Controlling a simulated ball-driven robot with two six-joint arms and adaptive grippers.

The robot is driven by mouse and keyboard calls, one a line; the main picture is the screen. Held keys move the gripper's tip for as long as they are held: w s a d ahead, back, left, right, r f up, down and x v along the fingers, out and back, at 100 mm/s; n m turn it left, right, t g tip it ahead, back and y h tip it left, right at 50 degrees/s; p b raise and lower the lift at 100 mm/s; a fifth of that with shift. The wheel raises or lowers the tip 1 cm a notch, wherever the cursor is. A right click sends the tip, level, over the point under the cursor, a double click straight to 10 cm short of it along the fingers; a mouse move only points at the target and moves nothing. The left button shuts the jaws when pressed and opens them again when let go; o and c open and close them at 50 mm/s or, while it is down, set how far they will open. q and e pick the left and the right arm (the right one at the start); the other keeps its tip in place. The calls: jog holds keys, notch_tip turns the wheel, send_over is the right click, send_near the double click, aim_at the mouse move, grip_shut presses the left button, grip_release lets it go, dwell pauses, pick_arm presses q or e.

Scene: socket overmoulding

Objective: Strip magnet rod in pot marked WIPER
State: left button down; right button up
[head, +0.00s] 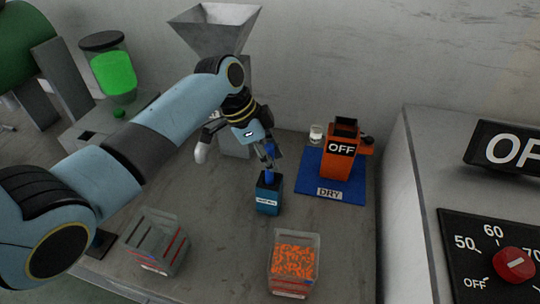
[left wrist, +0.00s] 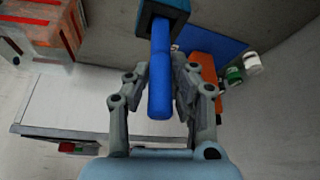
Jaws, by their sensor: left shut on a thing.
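The magnet rod has a blue handle, which shows between the fingers in the left wrist view (left wrist: 160,85) and just above the pot in the head view. The pot (head: 267,198) is a dark blue square holder with a small white label, its letters too small to read surely. In the left wrist view the pot's dark mouth (left wrist: 172,10) is at the top, and the rod points into it. My left gripper (head: 269,160) is shut on the rod right above the pot. How deep the rod sits is hidden. My right gripper is not in view.
An open bin of orange pellets (head: 293,262) and an emptier grey bin (head: 157,242) stand at the front. An orange box marked OFF (head: 340,152) stands on a blue DRY mat (head: 318,190) at right. A grey hopper (head: 214,30) rises behind my arm.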

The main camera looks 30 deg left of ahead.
aim_at(269, 145)
pick_arm(q)
jog(key=shift+r+p, duration=1.2)
jog(key=shift+r, duration=0.3)
jog(key=shift+r+p, duration=0.65)
jog(key=shift+r, duration=1.75)
